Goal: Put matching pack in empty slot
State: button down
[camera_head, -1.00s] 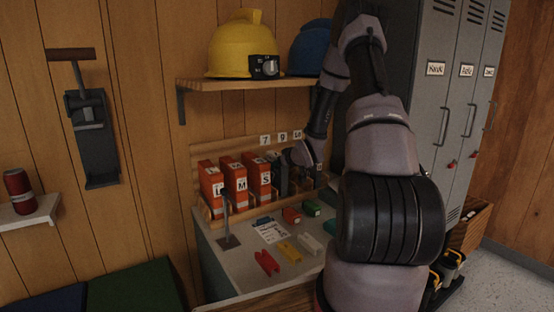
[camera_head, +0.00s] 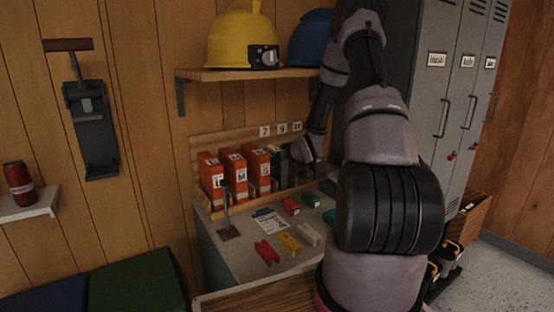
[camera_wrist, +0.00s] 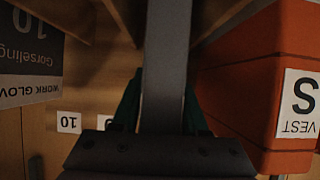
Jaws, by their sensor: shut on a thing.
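My gripper (camera_wrist: 160,115) is shut on a narrow dark grey pack (camera_wrist: 167,55), seen edge-on between the fingers in the wrist view. An orange pack marked "VEST S" (camera_wrist: 300,105) stands close on the right there. A dark "WORK GLOV" pack marked 10 (camera_wrist: 30,60) is on the left, its print upside down. In the head view, orange packs L (camera_head: 212,178), M (camera_head: 236,172) and S (camera_head: 258,168) stand in the wooden rack (camera_head: 208,143). My wrist is just right of S and hides the slots there; I cannot tell whether the held pack touches the rack.
Number cards 7, 9 and 10 (camera_head: 281,129) are above the rack. On the worktop lie a clipboard (camera_head: 270,222), a red block (camera_head: 267,252), a yellow block (camera_head: 290,244) and small boxes (camera_head: 291,206). A shelf with helmets (camera_head: 242,38) overhangs; grey lockers (camera_head: 440,110) stand right.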

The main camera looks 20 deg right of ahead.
jog(key=shift+f, duration=0.2)
jog(key=shift+c, duration=1.8)
grip_release()
